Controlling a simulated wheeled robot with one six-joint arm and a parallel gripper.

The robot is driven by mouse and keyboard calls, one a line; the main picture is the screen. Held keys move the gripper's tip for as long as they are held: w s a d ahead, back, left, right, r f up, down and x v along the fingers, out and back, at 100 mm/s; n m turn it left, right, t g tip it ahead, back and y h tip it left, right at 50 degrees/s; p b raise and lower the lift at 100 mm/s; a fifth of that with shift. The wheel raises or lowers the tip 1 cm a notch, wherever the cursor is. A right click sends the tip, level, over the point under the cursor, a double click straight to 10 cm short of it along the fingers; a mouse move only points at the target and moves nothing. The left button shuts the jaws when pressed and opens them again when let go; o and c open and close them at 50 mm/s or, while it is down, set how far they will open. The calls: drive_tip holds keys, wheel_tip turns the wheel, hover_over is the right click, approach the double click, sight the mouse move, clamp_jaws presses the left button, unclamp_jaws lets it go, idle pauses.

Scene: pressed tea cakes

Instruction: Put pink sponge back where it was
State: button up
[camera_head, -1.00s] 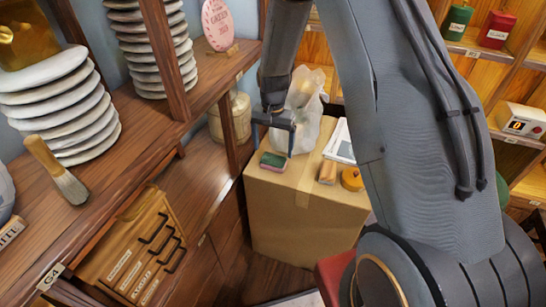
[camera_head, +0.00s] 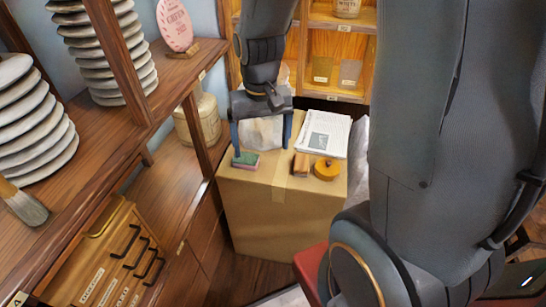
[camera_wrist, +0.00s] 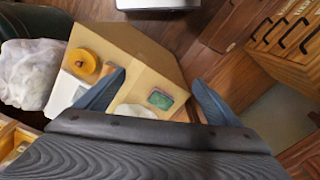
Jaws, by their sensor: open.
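The sponge (camera_head: 246,160) lies flat on the cardboard box (camera_head: 262,215), near the left edge of its top. It has a green upper face and a pink lower side. In the wrist view the sponge (camera_wrist: 160,98) shows between my spread fingers, with the green face toward the camera. My gripper (camera_head: 261,146) is open and empty above the box, pointing down. In the head view its left finger is just behind the sponge; I cannot tell whether they touch. The wrist view also shows my gripper (camera_wrist: 158,77).
A wooden block (camera_head: 301,164), an orange round object (camera_head: 326,169) and papers (camera_head: 322,135) lie right of the sponge. A whitish object (camera_head: 262,131) is behind my gripper. A wooden shelf (camera_head: 150,130) with stacked pale discs stands left. The box's front strip is clear.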

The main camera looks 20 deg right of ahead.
drive_tip(key=s+r+n, duration=0.1)
drive_tip(key=s+n, duration=0.1)
drive_tip(key=s, duration=0.5)
drive_tip(key=shift+s, duration=0.4)
drive_tip(key=shift+r, duration=0.1)
